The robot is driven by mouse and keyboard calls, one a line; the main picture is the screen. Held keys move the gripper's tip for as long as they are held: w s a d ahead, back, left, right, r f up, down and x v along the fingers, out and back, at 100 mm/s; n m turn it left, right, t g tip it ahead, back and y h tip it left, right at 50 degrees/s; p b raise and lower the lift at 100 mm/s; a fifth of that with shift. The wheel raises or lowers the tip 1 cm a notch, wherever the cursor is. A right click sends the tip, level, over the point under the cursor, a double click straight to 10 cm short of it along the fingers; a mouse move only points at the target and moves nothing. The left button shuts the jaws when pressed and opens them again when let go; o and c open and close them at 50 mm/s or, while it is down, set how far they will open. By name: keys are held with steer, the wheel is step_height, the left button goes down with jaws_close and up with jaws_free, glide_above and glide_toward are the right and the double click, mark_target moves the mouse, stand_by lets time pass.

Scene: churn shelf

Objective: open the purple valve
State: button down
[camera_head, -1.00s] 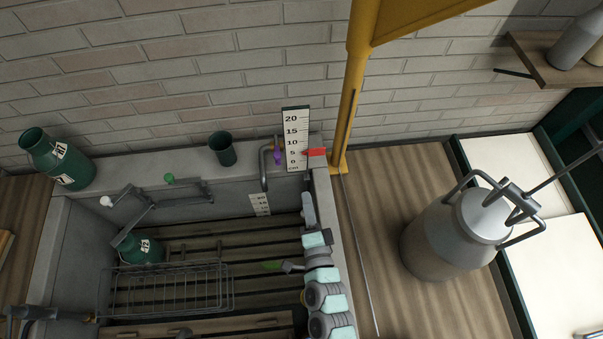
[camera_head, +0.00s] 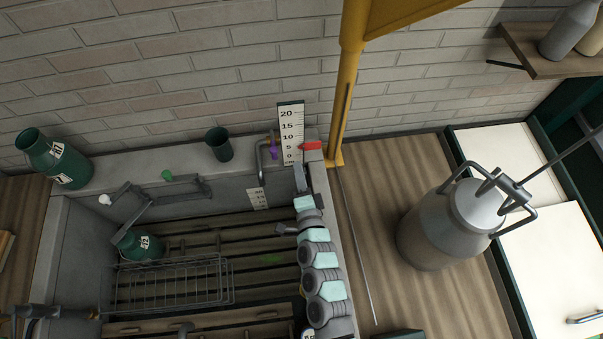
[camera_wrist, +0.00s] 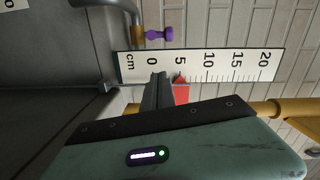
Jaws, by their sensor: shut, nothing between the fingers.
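The purple valve (camera_head: 273,150) is a small handle beside the bent grey tap pipe (camera_head: 261,165) at the back rim of the sink. In the wrist view the valve (camera_wrist: 158,34) sticks out sideways from a brass fitting, near the zero end of the white ruler. My gripper (camera_head: 298,172) is in front of the ruler, to the right of the valve and apart from it. In the wrist view its dark fingers (camera_wrist: 157,78) are together and empty, over the ruler's lower edge. The ruler lies between the fingertips and the valve in that picture.
The ruler (camera_head: 291,122) stands upright with a red pointer (camera_head: 312,146) near 5. A yellow post (camera_head: 344,110) rises to the right. A green cup (camera_head: 218,144) stands on the rim to the left. A metal milk can (camera_head: 450,228) is on the right counter.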

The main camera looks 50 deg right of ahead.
mark_target(273, 145)
steer(key=x, duration=0.2)
steer(key=shift+w, duration=0.4)
steer(key=w+a, duration=0.1)
steer(key=w+a+p, duration=0.1)
steer(key=shift+w+f, duration=0.3)
steer(key=shift+f, duration=0.1)
steer(key=shift+a+p, duration=0.1)
steer(key=shift+p, duration=0.35)
